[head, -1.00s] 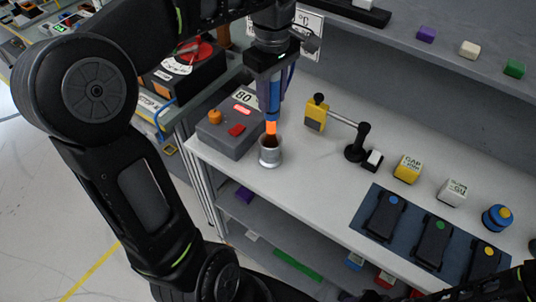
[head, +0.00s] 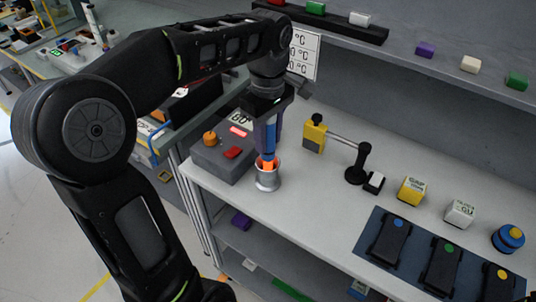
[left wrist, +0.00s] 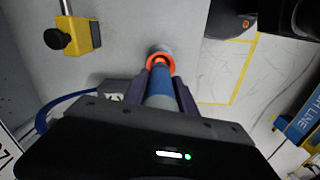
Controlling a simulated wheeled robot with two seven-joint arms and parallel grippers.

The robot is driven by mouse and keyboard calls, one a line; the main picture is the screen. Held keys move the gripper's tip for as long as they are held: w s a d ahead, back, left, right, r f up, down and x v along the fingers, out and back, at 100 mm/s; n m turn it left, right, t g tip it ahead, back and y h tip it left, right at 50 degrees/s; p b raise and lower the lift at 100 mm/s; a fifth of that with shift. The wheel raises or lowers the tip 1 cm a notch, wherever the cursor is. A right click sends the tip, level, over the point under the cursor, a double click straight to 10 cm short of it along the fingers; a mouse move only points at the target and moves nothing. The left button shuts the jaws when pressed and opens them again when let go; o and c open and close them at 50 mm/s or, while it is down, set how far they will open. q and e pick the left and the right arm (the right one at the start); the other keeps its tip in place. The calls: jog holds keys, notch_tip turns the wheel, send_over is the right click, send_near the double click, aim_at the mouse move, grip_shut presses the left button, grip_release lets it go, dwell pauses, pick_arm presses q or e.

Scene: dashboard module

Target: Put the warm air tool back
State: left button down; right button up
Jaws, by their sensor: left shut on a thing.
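The warm air tool (head: 269,137) has a blue body and a glowing orange nozzle. It stands upright, nozzle down, with the tip inside the mouth of the metal cup-shaped holder (head: 267,181) on the workbench. My left gripper (head: 270,122) is shut on the tool's body from above. In the left wrist view the blue tool (left wrist: 160,91) lies between the gripper's two fingers, and the orange glow fills the holder's mouth (left wrist: 160,57). My right gripper does not show in these frames.
A grey control box (head: 222,150) with an orange knob and red button stands just left of the holder. A yellow block with a rod (head: 314,135) is behind right. Yellow and white blocks and a blue mat (head: 377,243) with black devices lie further right.

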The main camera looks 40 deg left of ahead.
aim_at(268, 149)
pick_arm(q)
notch_tip(268, 149, down, 3)
jog(key=shift+f, duration=0.3)
dwell(0.4)
jog(key=shift+f, duration=0.1)
jog(key=shift+f, duration=0.15)
jog(key=c, duration=1)
grip_release()
